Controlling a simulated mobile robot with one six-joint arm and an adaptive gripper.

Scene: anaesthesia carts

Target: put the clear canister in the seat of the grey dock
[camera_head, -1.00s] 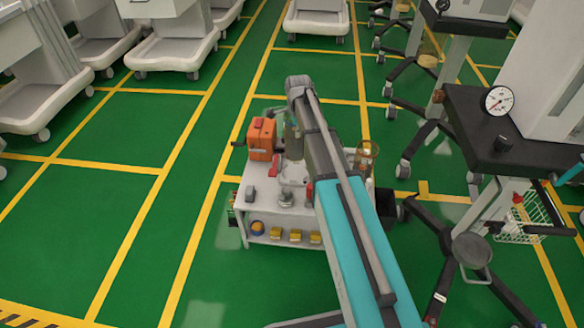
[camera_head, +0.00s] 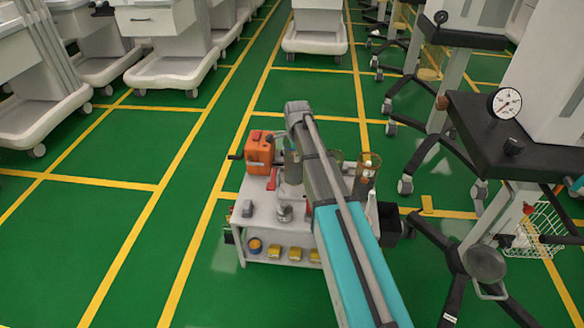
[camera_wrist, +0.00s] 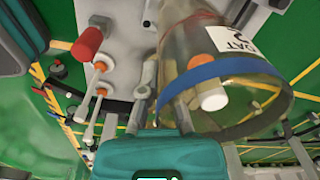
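In the wrist view a large clear canister (camera_wrist: 255,105) with a blue band at its rim and a white label fills the upper right, its open mouth toward the camera. A white piece and orange spots show through it. My gripper (camera_wrist: 160,100) has its grey fingers close beside the canister's left wall. I cannot tell whether they grip it. In the head view my gripper (camera_head: 292,168) hangs over the left half of a small white cart (camera_head: 262,213). My arm hides part of the cart top, and I cannot make out the grey dock for sure.
On the cart stand an orange box (camera_head: 259,151) and an amber-tinted jar (camera_head: 366,178). A black bin (camera_head: 389,222) sits at its right. A black stand with a gauge (camera_head: 506,102) is close on the right. Green floor lies free to the left.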

